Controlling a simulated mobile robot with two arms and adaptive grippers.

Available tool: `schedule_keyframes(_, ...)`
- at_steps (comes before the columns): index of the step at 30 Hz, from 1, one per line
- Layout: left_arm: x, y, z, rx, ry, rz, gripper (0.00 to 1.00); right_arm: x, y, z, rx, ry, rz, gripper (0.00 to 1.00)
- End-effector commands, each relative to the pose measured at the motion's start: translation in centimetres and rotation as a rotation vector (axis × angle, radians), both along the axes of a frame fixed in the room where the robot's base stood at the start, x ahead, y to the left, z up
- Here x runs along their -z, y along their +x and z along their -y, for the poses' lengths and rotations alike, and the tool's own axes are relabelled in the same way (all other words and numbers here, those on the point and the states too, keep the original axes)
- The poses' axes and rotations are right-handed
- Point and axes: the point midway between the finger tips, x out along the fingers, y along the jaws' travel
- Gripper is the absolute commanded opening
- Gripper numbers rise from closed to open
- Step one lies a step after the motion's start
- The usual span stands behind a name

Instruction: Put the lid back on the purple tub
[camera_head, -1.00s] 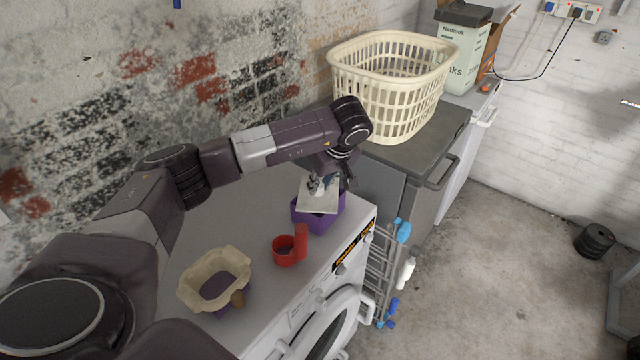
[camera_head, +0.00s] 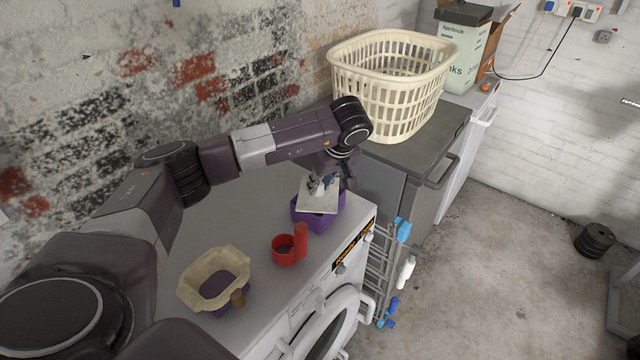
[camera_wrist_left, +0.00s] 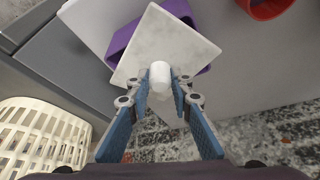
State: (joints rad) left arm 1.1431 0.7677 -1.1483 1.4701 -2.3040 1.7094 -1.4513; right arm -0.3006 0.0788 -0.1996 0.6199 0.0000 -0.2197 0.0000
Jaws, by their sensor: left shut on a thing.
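The purple tub (camera_head: 318,222) stands on top of the white washing machine, near its far right corner. The lid (camera_head: 318,200) is a pale square plate with a white knob. My left gripper (camera_head: 320,184) is shut on the knob and holds the lid over the tub. In the left wrist view, the lid (camera_wrist_left: 150,48) lies turned against the tub (camera_wrist_left: 122,38), whose purple rim shows past two of its sides. The knob (camera_wrist_left: 160,72) sits between my left fingertips (camera_wrist_left: 160,84). I cannot tell whether the lid touches the rim. My right gripper is not in view.
A red cup (camera_head: 284,250) stands on the washing machine (camera_head: 325,270) in front of the tub. A beige-rimmed container (camera_head: 195,280) is farther left. A cream laundry basket (camera_head: 385,95) stands on the grey unit behind. The brick wall is at the left.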

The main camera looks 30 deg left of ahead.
Motion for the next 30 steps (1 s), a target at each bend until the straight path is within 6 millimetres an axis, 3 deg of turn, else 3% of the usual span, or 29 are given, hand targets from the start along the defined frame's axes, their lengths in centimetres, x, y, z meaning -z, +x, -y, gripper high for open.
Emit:
schedule_keyframes(14, 0.0, 0.02, -0.02, -0.001, 0.0, 0.0, 0.0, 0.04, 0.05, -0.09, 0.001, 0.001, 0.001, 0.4)
schedule_keyframes(15, 0.0, 0.02, -0.02, -0.001, 0.0, 0.0, 0.22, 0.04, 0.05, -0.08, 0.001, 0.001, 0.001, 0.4)
schedule_keyframes(18, 0.0, 0.02, -0.02, -0.001, 0.0, 0.0, 0.33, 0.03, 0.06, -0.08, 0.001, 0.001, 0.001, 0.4)
schedule_keyframes(20, 0.01, 0.02, -0.02, 0.0, 0.0, 0.0, 0.4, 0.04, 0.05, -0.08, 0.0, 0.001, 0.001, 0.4)
schedule_keyframes(26, 0.01, 0.01, -0.01, 0.0, 0.0, 0.0, 0.4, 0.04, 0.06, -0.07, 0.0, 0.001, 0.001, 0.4)
schedule_keyframes(30, 0.02, 0.01, 0.0, 0.0, 0.0, 0.0, 0.55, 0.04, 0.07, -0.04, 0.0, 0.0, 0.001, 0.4)
